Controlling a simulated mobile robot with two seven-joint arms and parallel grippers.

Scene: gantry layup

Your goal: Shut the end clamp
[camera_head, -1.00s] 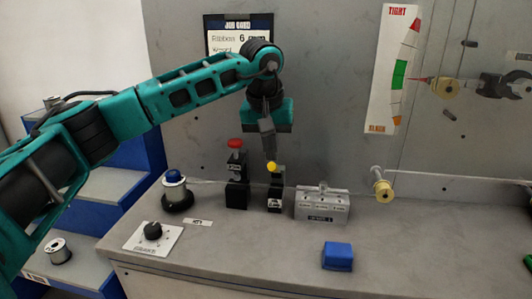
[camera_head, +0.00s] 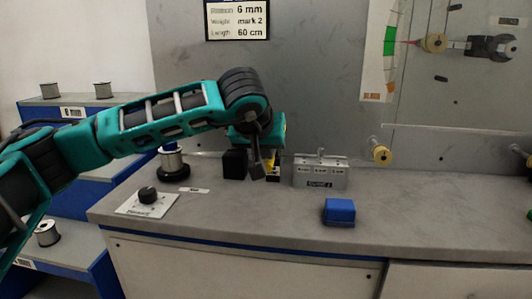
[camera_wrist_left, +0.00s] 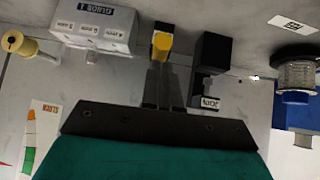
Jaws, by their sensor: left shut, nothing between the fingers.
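The clamp with the yellow tip (camera_head: 271,159) stands left of the guide block, partly hidden by my gripper in the head view. In the left wrist view its yellow end (camera_wrist_left: 162,42) lies just beyond my fingertips. I cannot read its label. My left gripper (camera_head: 261,168) is shut and empty, pointing down at this clamp. In the left wrist view its fingers (camera_wrist_left: 164,68) reach close to the yellow end; whether they touch is unclear. A black clamp (camera_head: 235,164) stands just left, labelled JOIN in the left wrist view (camera_wrist_left: 210,102). My right gripper is out of view.
The grey guide block (camera_head: 320,176) stands close on the right. A spool on a post (camera_head: 173,164) and a dial plate (camera_head: 148,201) are on the left. A blue block (camera_head: 339,211) lies in front.

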